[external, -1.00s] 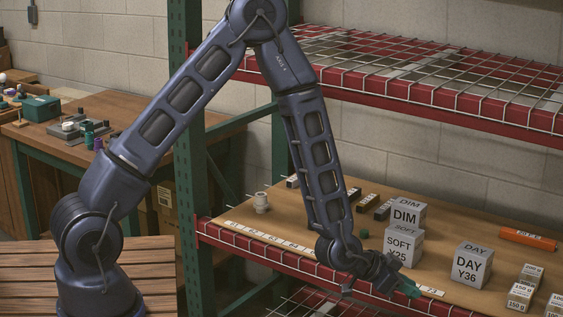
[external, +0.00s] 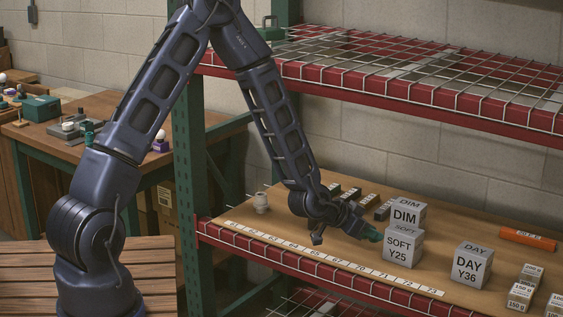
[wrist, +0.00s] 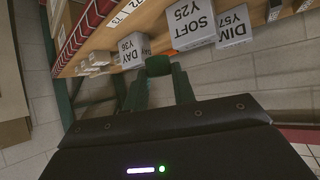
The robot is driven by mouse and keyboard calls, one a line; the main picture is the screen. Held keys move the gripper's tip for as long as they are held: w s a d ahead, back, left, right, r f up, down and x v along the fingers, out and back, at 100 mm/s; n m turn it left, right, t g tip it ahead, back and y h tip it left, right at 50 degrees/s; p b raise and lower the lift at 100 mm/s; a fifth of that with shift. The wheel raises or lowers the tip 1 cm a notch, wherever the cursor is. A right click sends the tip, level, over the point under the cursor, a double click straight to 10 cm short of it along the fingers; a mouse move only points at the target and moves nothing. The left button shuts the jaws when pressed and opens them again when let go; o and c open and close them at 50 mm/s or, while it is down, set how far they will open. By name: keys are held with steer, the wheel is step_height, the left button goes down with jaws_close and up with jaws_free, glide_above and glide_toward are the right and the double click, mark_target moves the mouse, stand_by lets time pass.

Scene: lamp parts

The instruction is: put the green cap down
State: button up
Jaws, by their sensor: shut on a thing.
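In the external view the cap cannot be told apart from the green fingertips. Whether the cap touches the shelf is not clear.
The DAY block (external: 472,268) and an orange bar (external: 528,240) stand farther right. Dark blocks (external: 369,202) lie behind. A numbered strip (external: 338,263) runs along the front.

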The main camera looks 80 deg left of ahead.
steer(key=s+a+r+n+y, duration=0.1)
steer(key=s+a, duration=0.5)
steer(key=a, duration=0.3)
steer(key=s+a+r+n+g+y, duration=0.1)
steer(key=s+a, duration=0.4)
steer(key=a, duration=0.4)
steer(key=s+a+r+n+y, duration=0.1)
steer(key=s+a+r+n, duration=0.1)
steer(key=s+a, duration=0.6)
steer(key=s+a+r+n+g+y, duration=0.2)
steer(key=s+a+r+n, duration=0.1)
steer(key=s+a, duration=1.25)
steer(key=s+a+r+n+g+y, duration=0.2)
steer(key=s+a+r+n, duration=0.15)
steer(key=s+a, duration=1.2)
step_height(320, 180, up, 6)
steer(key=r+g, duration=0.1)
steer(key=g, duration=0.1)
glide_above(167, 138)
steer(key=shift+n+y, duration=0.25)
steer(key=shift+y, duration=0.15)
step_height(167, 138, down, 20)
steer(key=shift+a+f, duration=0.1)
steer(key=shift+f, duration=0.1)
